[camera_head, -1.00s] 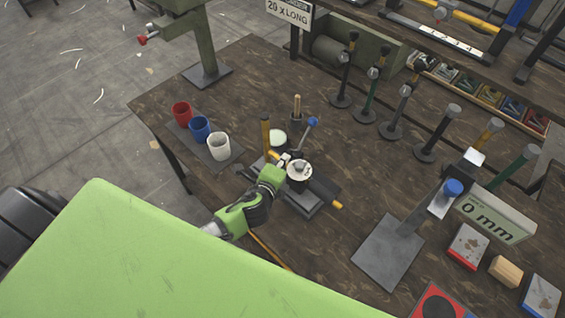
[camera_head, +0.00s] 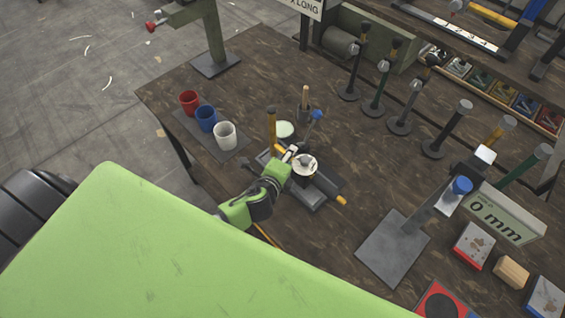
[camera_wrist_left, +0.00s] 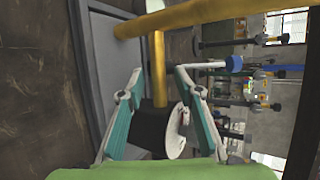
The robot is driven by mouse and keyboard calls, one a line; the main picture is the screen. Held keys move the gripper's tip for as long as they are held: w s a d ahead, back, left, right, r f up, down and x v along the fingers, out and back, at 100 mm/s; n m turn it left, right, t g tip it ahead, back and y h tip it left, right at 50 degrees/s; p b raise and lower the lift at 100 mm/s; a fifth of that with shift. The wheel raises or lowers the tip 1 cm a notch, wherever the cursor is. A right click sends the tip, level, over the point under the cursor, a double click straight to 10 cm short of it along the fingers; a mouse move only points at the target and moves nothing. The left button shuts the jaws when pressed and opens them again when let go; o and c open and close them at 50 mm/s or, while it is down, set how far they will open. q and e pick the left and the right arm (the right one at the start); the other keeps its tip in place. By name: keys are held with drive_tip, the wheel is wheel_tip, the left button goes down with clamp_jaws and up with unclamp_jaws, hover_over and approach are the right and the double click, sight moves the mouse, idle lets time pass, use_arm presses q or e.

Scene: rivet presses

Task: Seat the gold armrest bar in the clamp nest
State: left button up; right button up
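The clamp fixture (camera_head: 312,192) stands on the brown bench, with a blue-knobbed lever (camera_head: 316,114) and a round white-topped part (camera_head: 305,166). A gold bar end (camera_head: 341,200) shows at its lower right. Another gold piece (camera_head: 279,148) shows by my fingers; I cannot tell if they are one bar. My left gripper (camera_head: 290,154) is at the fixture's left side. In the left wrist view its fingers (camera_wrist_left: 159,72) are apart, with a gold bar (camera_wrist_left: 159,66) visible between them and a thicker gold bar (camera_wrist_left: 205,14) crossing beyond. My right gripper is not in view.
Red (camera_head: 189,102), blue (camera_head: 205,118) and white (camera_head: 225,135) cups stand on a mat to the left. Several posts on round bases line the back.

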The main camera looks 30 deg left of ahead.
use_arm(q)
drive_tip(key=a+v, duration=0.1)
drive_tip(key=v, duration=1)
drive_tip(key=shift+d+r, duration=0.2)
drive_tip(key=shift+d, duration=0.3)
